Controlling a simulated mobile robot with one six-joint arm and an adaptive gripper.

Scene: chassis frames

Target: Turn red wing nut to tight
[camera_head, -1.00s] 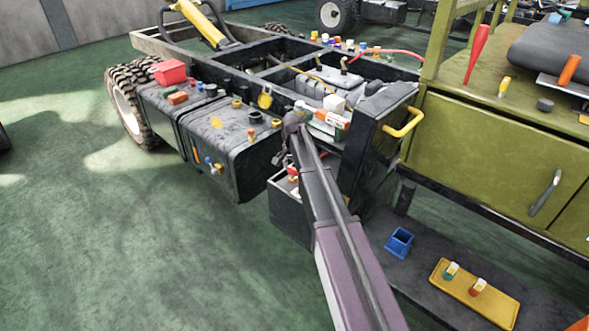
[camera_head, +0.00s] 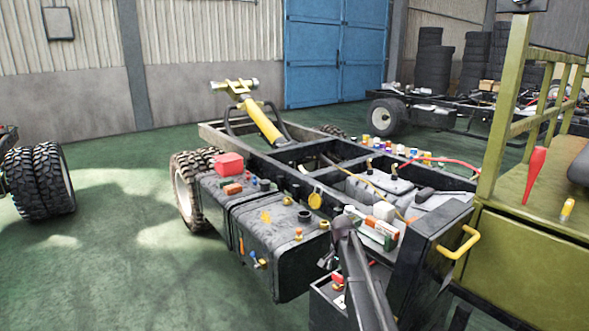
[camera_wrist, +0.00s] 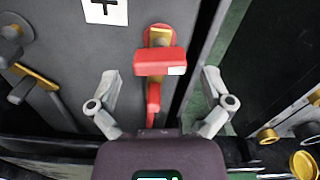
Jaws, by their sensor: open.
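The red wing nut (camera_wrist: 160,62) shows in the wrist view as a wide red bar with a small pale mark at its right end. It sits in front of a brass-coloured piece and a red round base on a dark grey panel. My gripper (camera_wrist: 158,82) is open, with one finger on each side of the wing nut and visible gaps to it. In the head view my arm hides most of this spot, and only small red parts (camera_head: 338,279) show beside it. How far the nut is turned cannot be told.
A brass clamp (camera_wrist: 36,77) is at left. In the head view a black tank (camera_head: 270,240) and yellow handle (camera_head: 461,243) flank my arm.

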